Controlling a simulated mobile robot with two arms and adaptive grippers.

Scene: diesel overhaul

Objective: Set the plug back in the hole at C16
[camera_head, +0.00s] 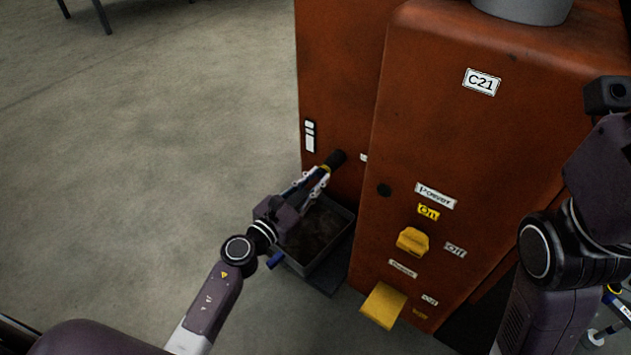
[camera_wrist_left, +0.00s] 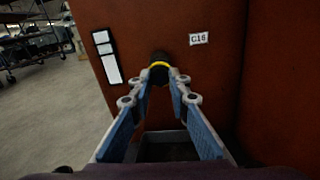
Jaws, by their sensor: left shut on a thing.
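The plug (camera_head: 337,159) is black with a yellow ring, and it also shows in the left wrist view (camera_wrist_left: 159,72). My left gripper (camera_head: 322,174) is shut on it at the orange-red machine's face, low and near the left edge. In the left wrist view the fingertips (camera_wrist_left: 160,80) sit on either side of the plug by the yellow ring. The C16 label (camera_wrist_left: 199,38) is just right of and above the plug. The plug hides the hole, so I cannot tell how deep it sits. My right gripper (camera_head: 612,308) shows only partly at the lower right edge.
A grey open-topped bin (camera_head: 325,265) with dark contents stands below my left gripper. The machine's nearer block (camera_head: 440,140) juts out to the right, with a yellow switch (camera_head: 412,241) and a yellow spout (camera_head: 383,305). The floor (camera_head: 150,130) at left is clear.

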